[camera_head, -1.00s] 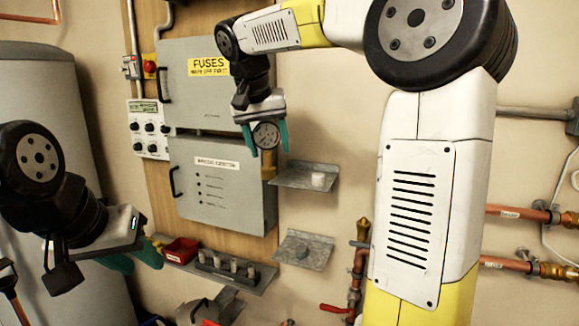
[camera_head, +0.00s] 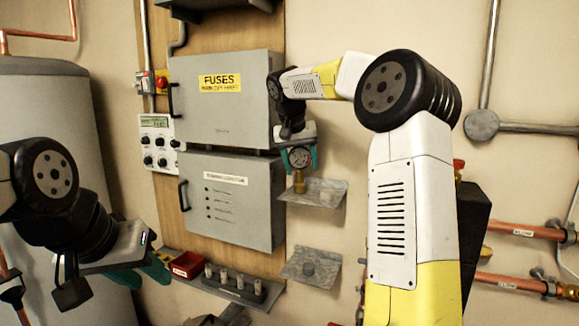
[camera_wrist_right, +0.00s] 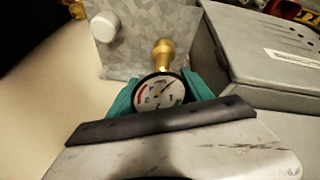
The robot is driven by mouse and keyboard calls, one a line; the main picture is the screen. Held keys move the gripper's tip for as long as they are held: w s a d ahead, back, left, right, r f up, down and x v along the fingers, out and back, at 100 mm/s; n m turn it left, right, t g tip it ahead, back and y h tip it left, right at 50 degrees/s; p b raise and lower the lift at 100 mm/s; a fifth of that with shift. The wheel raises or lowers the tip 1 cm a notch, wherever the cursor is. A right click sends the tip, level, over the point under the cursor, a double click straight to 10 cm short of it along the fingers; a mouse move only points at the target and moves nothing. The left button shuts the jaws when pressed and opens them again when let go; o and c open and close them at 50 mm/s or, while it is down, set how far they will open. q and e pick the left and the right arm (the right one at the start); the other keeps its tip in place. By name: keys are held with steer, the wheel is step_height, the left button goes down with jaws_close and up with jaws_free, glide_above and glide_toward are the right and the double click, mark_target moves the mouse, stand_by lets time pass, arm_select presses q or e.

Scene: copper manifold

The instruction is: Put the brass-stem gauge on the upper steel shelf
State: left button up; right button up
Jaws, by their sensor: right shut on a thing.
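The brass-stem gauge has a round white dial (camera_head: 299,157) and a brass stem (camera_head: 300,183) pointing down. My right gripper (camera_head: 299,159) is shut on the gauge's dial body, one teal finger on each side. The stem overlaps the left part of the upper steel shelf (camera_head: 326,196) in the head view; whether it touches is unclear. In the right wrist view the dial (camera_wrist_right: 160,93) sits between the fingers, with the stem (camera_wrist_right: 164,54) against the shelf plate (camera_wrist_right: 135,62). My left gripper (camera_head: 140,272) is open and empty at the lower left.
A white round piece (camera_wrist_right: 104,26) is on the upper shelf. The grey box (camera_head: 232,205) stands close left of the upper shelf. A red bin (camera_head: 187,264) and a rack of cylinders (camera_head: 236,284) are below. Copper pipes (camera_head: 520,230) run at right.

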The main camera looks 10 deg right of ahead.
steer(key=shift+f, duration=0.15)
steer(key=o, duration=1.7)
steer(key=shift+f, duration=0.1)
steer(key=shift+o, duration=0.2)
steer(key=v, duration=1.2)
steer(key=s+a+n, duration=0.1)
steer(key=s+n, duration=0.1)
steer(key=s, duration=0.4)
steer(key=s+f+t+y, duration=0.1)
steer(key=s+f+y, duration=0.1)
steer(key=s+f, duration=0.6)
steer(key=s+a+f+n+t+y, duration=0.1)
steer(key=s+f+y, duration=0.2)
steer(key=s+f, duration=0.6)
steer(key=s, duration=0.7)
steer(key=shift+s+f, duration=0.2)
steer(key=shift+f, duration=0.1)
steer(key=shift+a, duration=0.15)
